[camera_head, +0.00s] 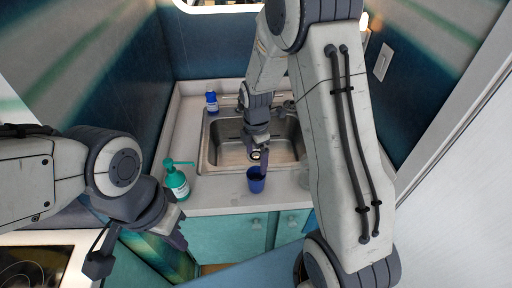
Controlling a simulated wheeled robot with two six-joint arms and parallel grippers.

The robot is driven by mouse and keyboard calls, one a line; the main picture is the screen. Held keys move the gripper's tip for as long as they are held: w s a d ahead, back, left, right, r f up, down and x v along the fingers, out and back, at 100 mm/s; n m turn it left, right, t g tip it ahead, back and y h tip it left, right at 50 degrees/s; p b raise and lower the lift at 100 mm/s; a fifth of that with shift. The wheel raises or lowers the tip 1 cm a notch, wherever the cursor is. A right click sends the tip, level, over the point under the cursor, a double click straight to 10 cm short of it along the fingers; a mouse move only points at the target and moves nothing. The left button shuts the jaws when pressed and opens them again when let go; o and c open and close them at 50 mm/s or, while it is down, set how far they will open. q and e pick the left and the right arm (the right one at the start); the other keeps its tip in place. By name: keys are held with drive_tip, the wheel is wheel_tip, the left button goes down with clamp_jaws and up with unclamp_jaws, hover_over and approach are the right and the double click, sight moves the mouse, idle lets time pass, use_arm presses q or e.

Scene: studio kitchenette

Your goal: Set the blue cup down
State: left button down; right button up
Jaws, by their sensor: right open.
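The blue cup (256,184) is upright at the front strip of the counter, just in front of the sink. It looks to rest on the counter, but its base is close to the front edge and the contact is hard to make out. My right gripper (258,160) reaches down from above, open, with its fingertips right at the cup's rim. One finger overlaps the rim, and I cannot tell whether it touches. My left gripper (176,236) hangs in front of the teal cabinets, away from the cup; its jaw gap is not clear.
A metal sink (226,157) lies behind the cup. A teal pump bottle (177,182) stands left of the cup, and a blue bottle (212,102) stands at the back left. The counter between pump bottle and cup is bare.

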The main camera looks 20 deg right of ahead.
wheel_tip(320, 180, up, 5)
drive_tip(key=s+a+r+m, duration=0.6)
drive_tip(key=s+a+r, duration=0.1)
drive_tip(key=s+a, duration=0.4)
drive_tip(key=s+a+m, duration=0.1)
drive_tip(key=s+m, duration=0.2)
drive_tip(key=s, duration=0.3)
drive_tip(key=s+a+r+m+y, duration=0.1)
drive_tip(key=s+a+m, duration=0.1)
drive_tip(key=s, duration=0.5)
drive_tip(key=shift+m, duration=0.6)
drive_tip(key=shift+w+a+r, duration=0.1)
